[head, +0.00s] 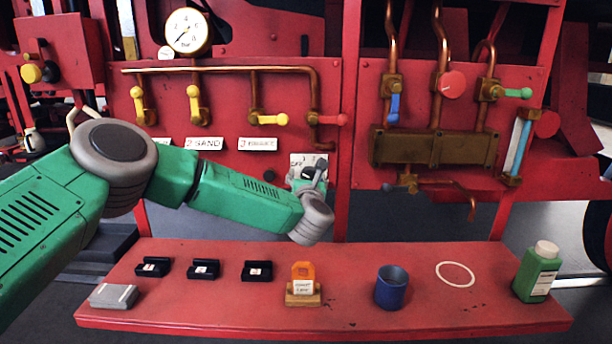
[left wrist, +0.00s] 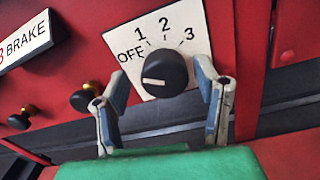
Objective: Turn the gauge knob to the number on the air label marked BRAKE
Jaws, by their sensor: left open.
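The black gauge knob (left wrist: 165,73) sits on a white plate (left wrist: 115,40) marked OFF, 1, 2 and 3. Its white mark points left, on the OFF side of the dial. My left gripper (left wrist: 165,92) is open, with one finger on each side of the knob; contact is not clear. In the head view my left gripper (head: 314,176) is at the plate (head: 298,160), hiding most of it. The BRAKE label (left wrist: 28,42) is cut by the left edge of the wrist view; the character before the word looks like a red 3. In the head view this label (head: 258,144) is blurred.
A SAND label (head: 203,143) is beside it, below yellow-handled valves (head: 196,105). A pressure gauge (head: 187,32) is above. The red bench (head: 350,315) holds black blocks, an orange tag on a stand (head: 303,285), a blue cup (head: 391,288) and a green bottle (head: 537,272).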

